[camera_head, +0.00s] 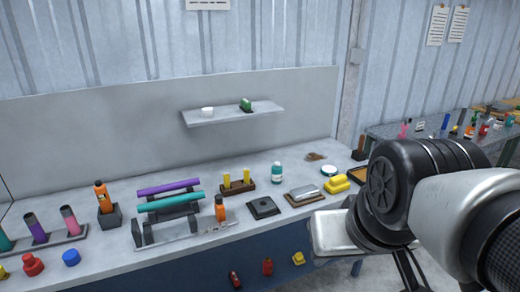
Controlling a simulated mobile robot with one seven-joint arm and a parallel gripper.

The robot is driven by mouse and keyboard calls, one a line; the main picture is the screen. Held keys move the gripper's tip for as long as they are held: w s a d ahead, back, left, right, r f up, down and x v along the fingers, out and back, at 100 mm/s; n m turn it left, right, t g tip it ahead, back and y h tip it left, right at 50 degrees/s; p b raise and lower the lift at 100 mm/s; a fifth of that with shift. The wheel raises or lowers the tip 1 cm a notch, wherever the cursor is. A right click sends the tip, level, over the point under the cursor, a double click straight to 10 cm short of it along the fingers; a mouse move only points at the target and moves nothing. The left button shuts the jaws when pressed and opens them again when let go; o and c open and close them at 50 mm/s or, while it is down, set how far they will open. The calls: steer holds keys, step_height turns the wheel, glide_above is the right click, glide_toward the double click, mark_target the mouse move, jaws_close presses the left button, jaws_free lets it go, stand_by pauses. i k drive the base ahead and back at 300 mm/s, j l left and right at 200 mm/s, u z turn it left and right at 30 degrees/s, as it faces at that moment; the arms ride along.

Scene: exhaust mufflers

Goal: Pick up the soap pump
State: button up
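I cannot tell for certain which thing is the soap pump. No pump head shows clearly at this size. A small teal and white bottle (277,173) stands upright at the back of the bench. An orange bottle (102,198) stands in a dark holder at the left, and a smaller orange bottle (220,209) stands near the front of the bench. Several small coloured bottles (471,130) stand on the far right table. My arm fills the lower right and hides part of the bench's right end. My gripper's fingers do not show.
The grey bench (290,160) holds a rack with purple and teal tubes (170,201), a black square plate (263,208), a metal block on a wooden tray (303,193) and yellow pieces (337,183). A wall shelf (230,116) hangs above. A metal tray (328,232) sits beside my arm.

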mark_target(276, 172)
steer(key=i+l+u, duration=0.35)
steer(key=i, duration=0.45)
steer(key=i+l+u, duration=0.35)
steer(key=i+l, duration=0.35)
